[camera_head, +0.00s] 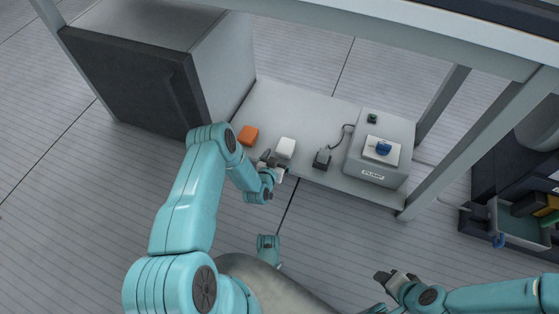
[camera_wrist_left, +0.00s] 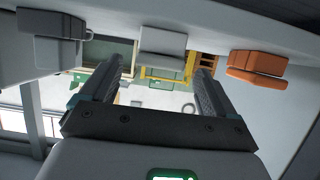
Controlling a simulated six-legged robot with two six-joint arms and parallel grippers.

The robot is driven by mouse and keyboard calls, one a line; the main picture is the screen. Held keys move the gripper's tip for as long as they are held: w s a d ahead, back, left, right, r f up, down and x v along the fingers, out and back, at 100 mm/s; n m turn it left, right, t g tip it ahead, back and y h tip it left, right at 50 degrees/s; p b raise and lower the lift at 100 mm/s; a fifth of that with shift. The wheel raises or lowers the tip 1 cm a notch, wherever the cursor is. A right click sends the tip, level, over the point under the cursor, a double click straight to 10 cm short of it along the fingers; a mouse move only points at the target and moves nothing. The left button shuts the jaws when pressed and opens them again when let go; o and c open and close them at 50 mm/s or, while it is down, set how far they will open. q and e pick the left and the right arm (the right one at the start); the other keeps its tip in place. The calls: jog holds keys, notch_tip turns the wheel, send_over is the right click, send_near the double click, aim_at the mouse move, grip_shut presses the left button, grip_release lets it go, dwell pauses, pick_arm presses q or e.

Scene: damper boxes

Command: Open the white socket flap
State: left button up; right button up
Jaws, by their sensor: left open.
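The white socket (camera_head: 285,147) sits near the front edge of the low shelf, between the orange socket (camera_head: 248,135) and a dark plug-like block (camera_head: 322,158). My left gripper (camera_head: 271,161) is just in front of the white socket. In the left wrist view, the open, empty fingers (camera_wrist_left: 161,72) point at the white socket (camera_wrist_left: 163,41), which shows between and beyond them. I see a gap and no contact. The flap looks closed, though its seam is small. My right gripper (camera_head: 393,278) is far off at the lower right; its finger gap is unclear.
A grey pump box (camera_head: 378,172) with a blue knob (camera_head: 383,148) stands on the right of the shelf, cabled to the dark block. A dark-fronted cabinet (camera_head: 135,85) stands left. A table frame (camera_head: 480,130) spans above. Bins (camera_head: 515,225) stand right.

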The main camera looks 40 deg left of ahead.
pick_arm(q)
jog(key=shift+w+a+f, duration=0.1)
jog(key=shift+w+f, duration=0.05)
jog(key=shift+w, duration=0.3)
jog(key=c, duration=1.5)
jog(key=shift+s, duration=0.1)
